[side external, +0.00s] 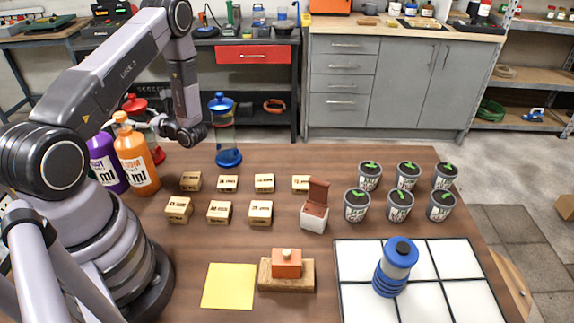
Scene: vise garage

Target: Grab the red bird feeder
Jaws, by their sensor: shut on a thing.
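The red bird feeder (158,154) stands at the far left of the table, partly hidden behind the orange bottle (136,165). Its red lid (134,103) shows above and its red base to the right of that bottle, with part of a clear body between. My gripper (158,124) reaches in from the right at the height of the feeder's body and is shut on it. The fingertips are small and partly hidden, so the exact contact does not show. A similar feeder in blue (225,135) stands upright to the right of my wrist.
A purple bottle (106,165) stands left of the orange one. Several small wooden boxes (219,211) and potted seedlings (357,205) fill the middle and right.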

